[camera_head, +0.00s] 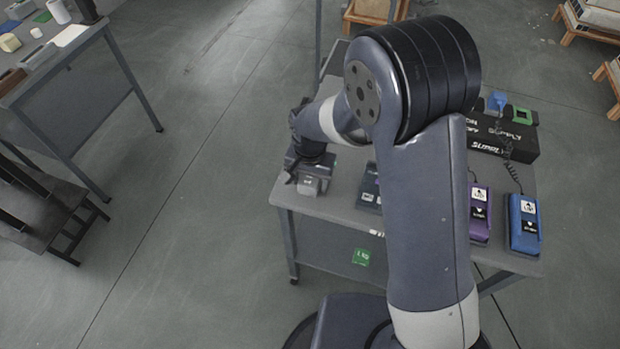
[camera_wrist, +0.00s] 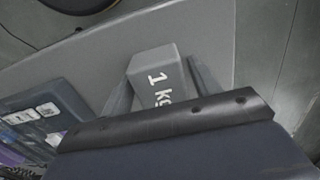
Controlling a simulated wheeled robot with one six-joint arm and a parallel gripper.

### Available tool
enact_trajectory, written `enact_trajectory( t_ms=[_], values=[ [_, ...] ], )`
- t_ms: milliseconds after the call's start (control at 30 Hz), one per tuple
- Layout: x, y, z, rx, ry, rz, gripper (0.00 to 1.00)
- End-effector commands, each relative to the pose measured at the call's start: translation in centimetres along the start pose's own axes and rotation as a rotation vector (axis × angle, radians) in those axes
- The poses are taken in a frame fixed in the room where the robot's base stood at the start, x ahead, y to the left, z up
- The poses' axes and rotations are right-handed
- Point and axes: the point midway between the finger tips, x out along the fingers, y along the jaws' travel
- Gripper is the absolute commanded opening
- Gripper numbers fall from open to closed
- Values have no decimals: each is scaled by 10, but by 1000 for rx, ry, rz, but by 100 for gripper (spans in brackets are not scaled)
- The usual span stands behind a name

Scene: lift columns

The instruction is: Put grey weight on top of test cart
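The grey weight (camera_head: 310,186), marked 1 kg, is at the front left corner of a grey wheeled cart (camera_head: 335,208). In the wrist view the weight (camera_wrist: 152,68) sits between the fingers of my gripper (camera_wrist: 160,90), one on each side. My gripper (camera_head: 308,172) is low over that corner in the head view. The fingers look close to the weight, but I cannot tell whether they press on it or whether it is lifted. No label in view names the test cart.
A black supply box (camera_head: 505,138), a purple pendant (camera_head: 480,214) and a blue pendant (camera_head: 525,224) are on the cart's right. A green label (camera_head: 361,257) is on its front. Another table (camera_head: 75,60) stands at upper left. Open floor (camera_head: 190,190) lies between.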

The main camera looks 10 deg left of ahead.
Motion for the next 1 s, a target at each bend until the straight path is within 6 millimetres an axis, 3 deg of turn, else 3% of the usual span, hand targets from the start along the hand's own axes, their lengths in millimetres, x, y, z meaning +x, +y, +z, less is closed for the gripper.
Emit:
enact_trajectory(
  t_ms=[100, 467, 1000],
  values=[
    [0, 0, 0, 0, 0, 0, 67],
    [-9, 0, -1, 0, 2, -2, 67],
    [-110, -1, -1, 0, 3, -2, 67]
  ],
)
